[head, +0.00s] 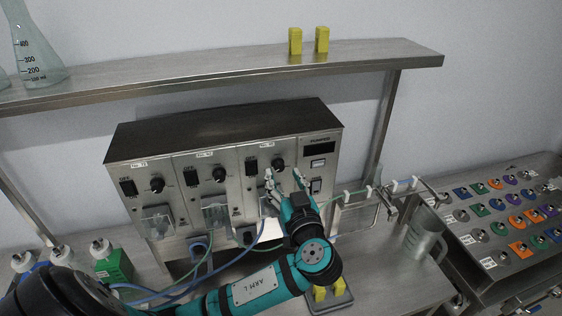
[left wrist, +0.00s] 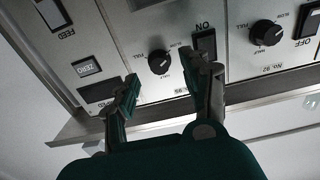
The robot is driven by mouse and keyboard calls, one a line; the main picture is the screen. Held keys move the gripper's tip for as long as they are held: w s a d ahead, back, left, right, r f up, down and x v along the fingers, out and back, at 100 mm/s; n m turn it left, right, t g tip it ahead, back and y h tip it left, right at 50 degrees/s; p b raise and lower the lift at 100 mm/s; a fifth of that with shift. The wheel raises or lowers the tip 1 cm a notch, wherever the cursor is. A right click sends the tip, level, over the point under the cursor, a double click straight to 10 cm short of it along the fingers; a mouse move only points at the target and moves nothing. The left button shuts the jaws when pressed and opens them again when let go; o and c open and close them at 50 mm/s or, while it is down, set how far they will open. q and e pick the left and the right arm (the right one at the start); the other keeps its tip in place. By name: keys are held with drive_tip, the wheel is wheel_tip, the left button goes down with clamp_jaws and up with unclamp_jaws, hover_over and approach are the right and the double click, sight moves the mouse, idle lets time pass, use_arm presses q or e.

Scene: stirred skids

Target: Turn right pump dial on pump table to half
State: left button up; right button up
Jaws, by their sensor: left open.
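The right pump dial (head: 277,165) is a round black knob on the right panel of the steel pump unit (head: 225,125). It also shows in the left wrist view (left wrist: 159,62), with printed SLOW, HALF and FULL marks around it; its exact pointer setting is too small to read. My left gripper (head: 284,182) is in front of this panel, just below the dial. In the left wrist view its open fingers (left wrist: 165,84) stand either side of the dial's column, apart from the knob as far as I can tell. My right gripper is not in view.
The middle dial (head: 219,174) and left dial (head: 157,185) sit on the neighbouring panels. Black switches stand beside the dials. Tubes run below the unit. A shelf (head: 220,72) hangs above, and a beaker (head: 424,238) stands at right.

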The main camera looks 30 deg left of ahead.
sight(280, 169)
use_arm(q)
drive_tip(key=shift+p+x, duration=0.5)
drive_tip(key=shift+x, duration=1.2)
drive_tip(key=shift+d, duration=0.1)
drive_tip(key=shift+c, duration=1)
clamp_jaws()
